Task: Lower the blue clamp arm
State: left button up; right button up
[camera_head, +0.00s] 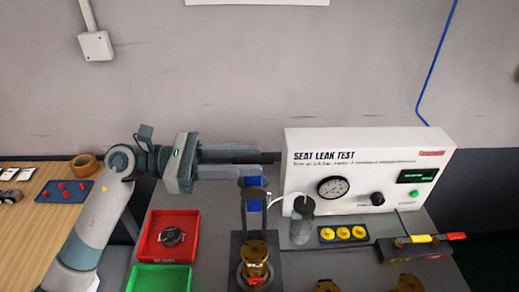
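The blue clamp arm (252,182) shows as a short blue block at the top of a dark upright fixture (244,218). Below it, a brass valve body (254,256) sits on the fixture's dark base. My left gripper (266,164) reaches in from the left with its two fingers level and a clear gap between them. The fingertips are just above and over the blue block; I cannot tell whether they touch it. Nothing shows between the fingers. My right gripper is out of view.
A white seat leak test box (368,155) with a gauge stands right of the fixture. Red (151,247) and green (160,278) bins are left.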

pick_arm(q)
jog(key=shift+d+p, duration=0.5)
jog(key=shift+d, duration=1)
grip_shut()
